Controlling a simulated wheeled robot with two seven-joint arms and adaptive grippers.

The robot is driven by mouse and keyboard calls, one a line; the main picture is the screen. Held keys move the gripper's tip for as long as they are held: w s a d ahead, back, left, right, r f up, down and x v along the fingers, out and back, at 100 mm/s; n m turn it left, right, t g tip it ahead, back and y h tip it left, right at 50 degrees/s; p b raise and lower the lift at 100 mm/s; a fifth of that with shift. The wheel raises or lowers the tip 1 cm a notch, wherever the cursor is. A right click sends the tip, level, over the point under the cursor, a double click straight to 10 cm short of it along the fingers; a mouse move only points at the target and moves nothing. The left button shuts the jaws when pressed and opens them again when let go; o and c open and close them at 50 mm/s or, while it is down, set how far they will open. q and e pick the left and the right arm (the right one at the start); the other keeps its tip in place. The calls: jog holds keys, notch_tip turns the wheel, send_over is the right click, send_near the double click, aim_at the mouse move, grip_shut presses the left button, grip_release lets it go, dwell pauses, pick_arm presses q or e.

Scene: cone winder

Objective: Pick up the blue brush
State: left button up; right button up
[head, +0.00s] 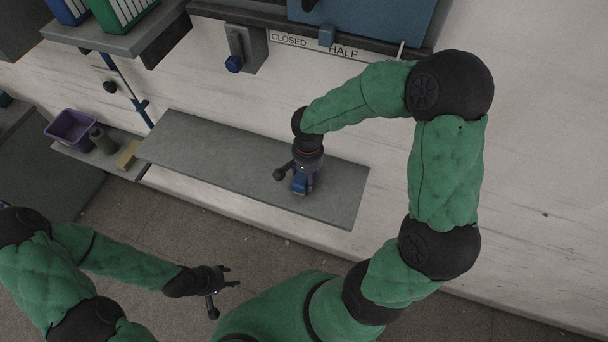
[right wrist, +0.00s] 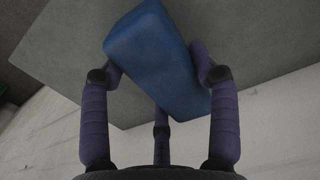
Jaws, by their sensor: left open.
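The blue brush (right wrist: 155,55) shows as a blue block between the purple fingers of my right gripper (right wrist: 157,68) in the right wrist view. The fingers bend in against its sides, and their tips are partly hidden by it. In the head view the brush (head: 299,184) is a small blue patch below the right gripper (head: 302,178), over the right part of the grey shelf (head: 220,153). I cannot tell whether it touches the shelf. My left gripper (head: 222,290) is open and empty, low in the picture and away from the shelf.
A purple bin (head: 70,128), a green bottle (head: 102,141) and a tan block (head: 128,155) stand on a lower ledge at the left. A blue-knobbed lever (head: 236,50) and a panel marked CLOSED and HALF (head: 345,51) are above. The shelf left of my right gripper is clear.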

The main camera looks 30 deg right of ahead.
jog(key=shift+c, duration=0.8)
jog(key=shift+r, duration=0.1)
jog(key=shift+r, duration=0.6)
jog(key=s+a+r+b, duration=0.1)
jog(key=s+a+r, duration=0.4)
jog(key=s+r, duration=0.6)
jog(key=shift+s+a+r+b, duration=0.15)
jog(key=shift+s+r+b, duration=0.15)
jog(key=shift+s, duration=0.75)
jog(key=o, duration=0.6)
jog(key=c, duration=0.4)
